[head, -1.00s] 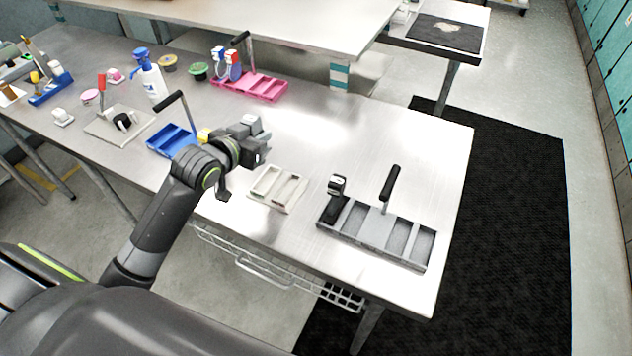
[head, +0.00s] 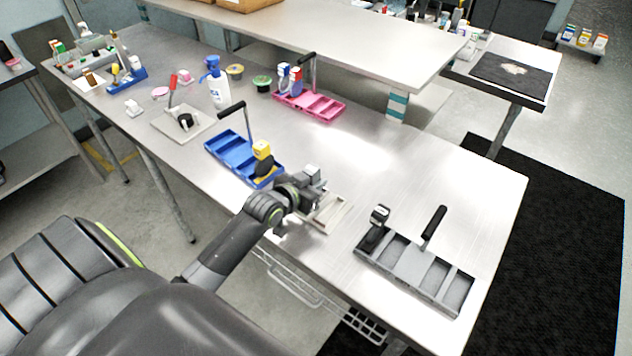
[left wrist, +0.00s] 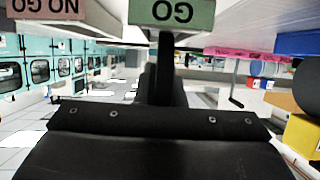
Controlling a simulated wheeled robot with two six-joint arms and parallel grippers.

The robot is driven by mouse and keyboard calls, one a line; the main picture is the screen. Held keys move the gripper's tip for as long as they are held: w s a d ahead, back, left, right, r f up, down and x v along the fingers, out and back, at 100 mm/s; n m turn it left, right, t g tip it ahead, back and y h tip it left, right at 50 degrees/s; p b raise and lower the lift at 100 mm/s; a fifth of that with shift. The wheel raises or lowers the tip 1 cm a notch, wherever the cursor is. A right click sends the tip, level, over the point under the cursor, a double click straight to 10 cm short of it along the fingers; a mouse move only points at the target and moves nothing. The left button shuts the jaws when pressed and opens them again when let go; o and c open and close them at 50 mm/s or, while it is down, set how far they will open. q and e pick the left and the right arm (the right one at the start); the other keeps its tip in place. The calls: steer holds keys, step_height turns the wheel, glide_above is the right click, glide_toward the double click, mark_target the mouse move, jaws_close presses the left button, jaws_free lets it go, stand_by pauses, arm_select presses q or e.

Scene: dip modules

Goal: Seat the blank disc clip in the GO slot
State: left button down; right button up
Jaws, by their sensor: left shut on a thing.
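My left gripper (head: 312,190) is shut at the upper left end of a small pale two-slot tray (head: 340,222) and hides part of it. What it holds is mostly hidden; a dark narrow shape shows between the jaws in the left wrist view (left wrist: 165,75), and I cannot make out the disc clip. In that view a green GO label (left wrist: 172,14) and a pinkish NO GO label (left wrist: 45,9) appear upside down at the top edge. I cannot tell whether the held thing touches the tray. My right gripper is not in view.
A blue tray (head: 229,150) with a yellow-topped clip (head: 262,150) stands left of the gripper. A grey tray (head: 404,268) with an upright handle (head: 434,222) and dark clip (head: 373,238) stands right. A pink tray (head: 322,108) lies behind. The table's middle is clear.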

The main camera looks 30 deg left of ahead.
arm_select(q)
steer(key=c, duration=2)
jaws_free()
steer(key=shift+f, duration=0.15)
steer(key=o, duration=0.5)
steer(key=shift+r, duration=0.25)
steer(key=shift+s, duration=0.3)
steer(key=b+v, duration=0.1)
steer(key=v, duration=1)
steer(key=shift+s+r, duration=0.1)
steer(key=shift+s, duration=0.1)
